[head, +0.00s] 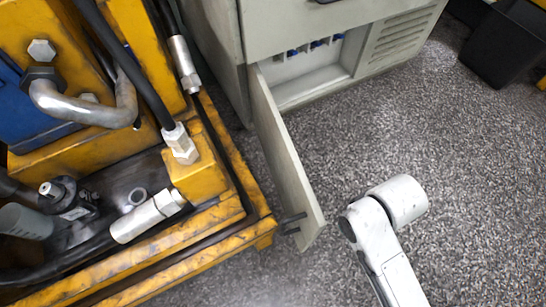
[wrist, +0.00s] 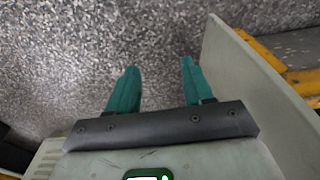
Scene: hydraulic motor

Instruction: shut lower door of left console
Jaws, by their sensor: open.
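The lower door (head: 285,155) of the grey console (head: 300,30) stands wide open in the head view. The door also shows at the right of the wrist view (wrist: 255,85). My gripper (wrist: 156,78) is open, its teal fingers over bare floor with nothing between them. It is on the door's inner side, with the right finger close to the door; contact cannot be told. The head view shows my white arm right of the door, but not the fingers.
A yellow machine frame (head: 200,235) with hoses stands left of the door, close to its outer side. The open compartment (head: 315,70) shows blue fittings inside, with a vent grille (head: 400,38) to its right. A black bin (head: 503,50) is at top right. Speckled floor right of the door is clear.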

